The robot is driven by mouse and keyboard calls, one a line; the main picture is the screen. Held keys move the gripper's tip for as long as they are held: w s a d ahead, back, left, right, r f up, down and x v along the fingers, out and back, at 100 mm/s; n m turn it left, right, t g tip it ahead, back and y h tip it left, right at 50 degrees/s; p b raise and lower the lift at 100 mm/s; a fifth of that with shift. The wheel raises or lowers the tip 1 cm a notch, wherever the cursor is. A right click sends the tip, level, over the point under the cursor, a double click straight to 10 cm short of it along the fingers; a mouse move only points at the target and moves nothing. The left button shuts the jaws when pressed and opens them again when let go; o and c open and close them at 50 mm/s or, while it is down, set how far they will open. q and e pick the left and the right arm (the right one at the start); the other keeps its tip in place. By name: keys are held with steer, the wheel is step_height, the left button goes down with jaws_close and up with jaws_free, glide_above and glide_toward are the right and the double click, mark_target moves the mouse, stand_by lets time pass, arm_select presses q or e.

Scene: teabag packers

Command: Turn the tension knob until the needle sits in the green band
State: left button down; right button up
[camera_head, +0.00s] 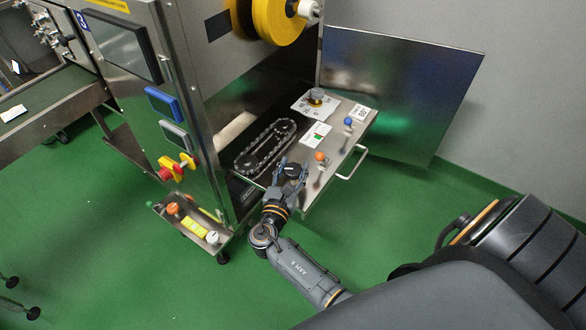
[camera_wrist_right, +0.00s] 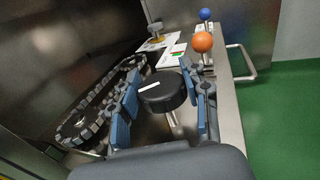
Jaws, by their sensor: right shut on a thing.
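The black round tension knob (camera_head: 293,171) sits at the near end of the steel panel. My left gripper is not in view.
An orange ball lever (camera_head: 320,156) and a blue ball lever (camera_head: 348,121) stand right of the gauge. A chain loop (camera_head: 265,146) lies left of the knob.

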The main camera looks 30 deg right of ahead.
steer(key=shift+m+g+h, duration=0.3)
steer(key=shift+g, duration=0.1)
steer(key=o, duration=1.2)
steer(key=shift+c, duration=0.2)
steer(key=v, duration=1.2)
steer(key=shift+s+d, duration=0.1)
steer(key=shift+d, duration=0.05)
